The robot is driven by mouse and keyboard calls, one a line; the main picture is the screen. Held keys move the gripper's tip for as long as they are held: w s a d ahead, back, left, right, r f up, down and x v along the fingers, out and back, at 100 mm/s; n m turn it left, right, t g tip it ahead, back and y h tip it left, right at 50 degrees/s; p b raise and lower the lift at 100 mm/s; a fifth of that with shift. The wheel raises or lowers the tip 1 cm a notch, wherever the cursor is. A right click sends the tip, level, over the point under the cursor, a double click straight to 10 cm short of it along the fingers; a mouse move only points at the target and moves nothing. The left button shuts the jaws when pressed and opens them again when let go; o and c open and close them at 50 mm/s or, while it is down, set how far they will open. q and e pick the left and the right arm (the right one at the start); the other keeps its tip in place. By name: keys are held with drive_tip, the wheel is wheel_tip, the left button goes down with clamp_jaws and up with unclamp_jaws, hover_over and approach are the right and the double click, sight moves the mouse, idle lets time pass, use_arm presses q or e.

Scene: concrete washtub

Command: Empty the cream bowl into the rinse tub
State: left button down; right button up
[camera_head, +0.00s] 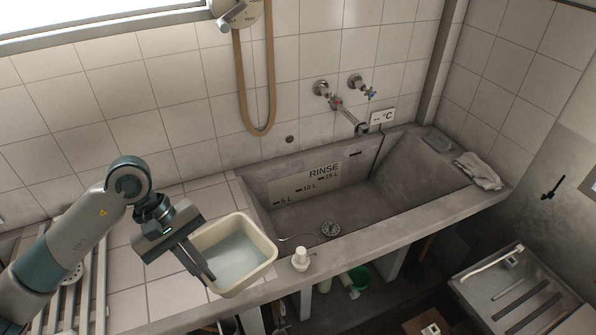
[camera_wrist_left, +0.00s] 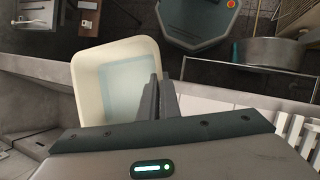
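The cream bowl (camera_head: 268,232) is a squarish basin with pale bluish water in it, left of the rinse tub. It looks roughly upright over the tiled counter; I cannot tell whether it rests on it. My left gripper (camera_head: 208,276) is at the bowl's left wall. In the left wrist view the bowl (camera_wrist_left: 88,85) shows with my left gripper's fingers (camera_wrist_left: 160,88) close together, one on each side of its rim, shut on it. The concrete rinse tub (camera_head: 385,205) is marked RINSE with litre lines, and a round drain shows on its floor. My right gripper is not in view.
A white soap bottle (camera_head: 300,259) stands on the tub's front ledge. A grey cloth (camera_head: 478,170) lies on the right rim. A slatted white rack (camera_head: 88,275) is at left. A metal tray table (camera_head: 520,290) stands at right.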

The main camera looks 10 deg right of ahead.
use_arm(q)
drive_tip(key=s+a+r+m+g+y, duration=0.1)
drive_tip(key=a+r+m, duration=0.3)
drive_tip(key=a+m, duration=0.1)
drive_tip(key=shift+s+a+r+m+g+y, duration=0.3)
drive_tip(key=shift+a+r+m+y, duration=0.1)
drive_tip(key=shift+a, duration=0.25)
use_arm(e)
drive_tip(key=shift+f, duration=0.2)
use_arm(q)
drive_tip(key=shift+w, duration=0.1)
